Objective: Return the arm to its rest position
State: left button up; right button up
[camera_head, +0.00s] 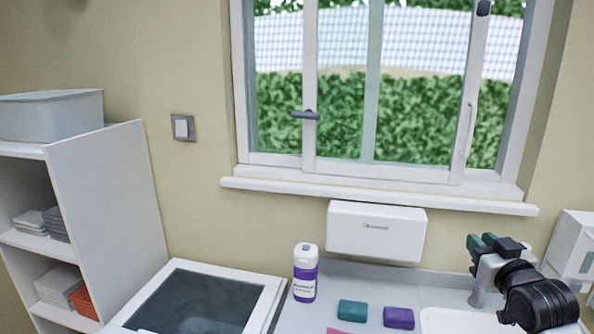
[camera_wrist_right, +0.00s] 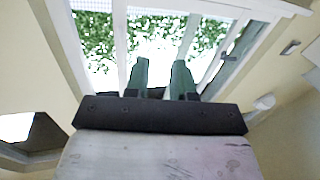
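My right gripper (camera_head: 481,240) is at the right of the head view, raised in front of the wall below the window. Its black and white arm comes in from the lower right. In the right wrist view its two green fingers (camera_wrist_right: 160,75) point up toward the window, with a clear gap between them and nothing held. My left gripper and left arm are not in the head view.
The counter carries a purple-white bottle (camera_head: 305,275), a teal block (camera_head: 352,311) and a purple block (camera_head: 398,318). A white dispenser (camera_head: 376,231) hangs under the window (camera_head: 370,178). A shelf unit (camera_head: 110,215) stands left. A white box (camera_head: 572,245) is at right.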

jog(key=s+a+f+n+g, duration=0.1)
jog(key=s+a+f+g, duration=0.2)
jog(key=s+a+f, duration=0.5)
jog(key=s+a+f+g, duration=0.2)
jog(key=s+f+g, duration=0.15)
jog(key=f, duration=0.85)
jog(key=s+a+f+g, duration=0.2)
jog(key=s+f+g, duration=0.1)
jog(key=s, duration=0.5)
jog(key=s+a+f+g, duration=0.2)
jog(key=s+f, duration=0.1)
jog(key=s, duration=0.5)
jog(key=s+a+f+g, duration=0.2)
jog(key=s+f+g, duration=0.1)
jog(key=s, duration=0.5)
notch_tip(320, 180, down, 26)
jog(key=g, duration=0.1)
jog(key=s+d+f+g+b, duration=0.1)
jog(key=s+d+f, duration=0.2)
jog(key=s+f, duration=1.3)
jog(key=shift+s+f, duration=0.2)
jog(key=shift+f, duration=0.25)
jog(key=shift+g, duration=0.25)
